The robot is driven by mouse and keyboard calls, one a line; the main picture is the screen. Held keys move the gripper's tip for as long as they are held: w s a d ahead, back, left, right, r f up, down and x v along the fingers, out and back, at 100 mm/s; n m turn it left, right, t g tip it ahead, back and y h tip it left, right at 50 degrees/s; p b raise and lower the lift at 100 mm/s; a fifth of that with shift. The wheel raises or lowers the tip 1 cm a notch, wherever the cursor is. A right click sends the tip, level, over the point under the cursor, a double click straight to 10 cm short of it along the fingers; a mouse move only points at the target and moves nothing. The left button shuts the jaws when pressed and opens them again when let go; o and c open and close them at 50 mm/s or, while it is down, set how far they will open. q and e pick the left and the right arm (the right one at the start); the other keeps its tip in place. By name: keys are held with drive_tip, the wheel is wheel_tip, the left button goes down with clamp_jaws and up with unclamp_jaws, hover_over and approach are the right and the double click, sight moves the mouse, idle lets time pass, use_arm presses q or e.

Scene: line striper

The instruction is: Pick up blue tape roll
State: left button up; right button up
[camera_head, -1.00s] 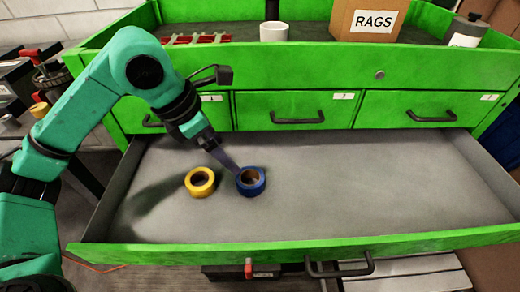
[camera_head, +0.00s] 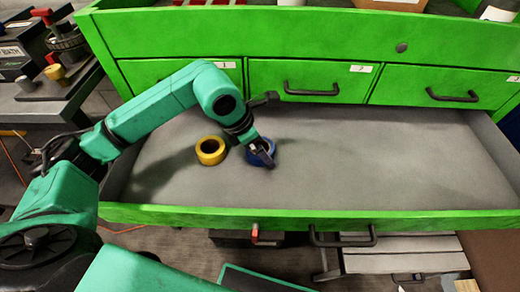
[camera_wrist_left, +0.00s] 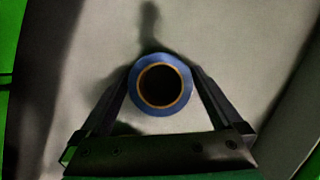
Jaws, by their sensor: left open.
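The blue tape roll (camera_head: 261,150) lies flat in the open green drawer (camera_head: 400,180), partly hidden behind my left gripper in the head view. In the left wrist view the blue tape roll (camera_wrist_left: 160,63) sits between the two fingers, with its brown core facing the camera. My left gripper (camera_head: 265,158) is open, one finger on either side of the roll; it also shows in the left wrist view (camera_wrist_left: 160,75). I cannot tell whether the fingers touch the roll. My right gripper is not in view.
A yellow tape roll (camera_head: 211,150) lies just left of the blue one. The drawer floor to the right is clear. The drawer's front wall (camera_head: 200,216) and the closed drawers behind (camera_head: 312,82) bound the space.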

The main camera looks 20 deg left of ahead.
use_arm(q)
drive_tip(key=c, duration=1.2)
drive_tip(key=shift+o, duration=0.2)
drive_tip(key=shift+r, duration=0.1)
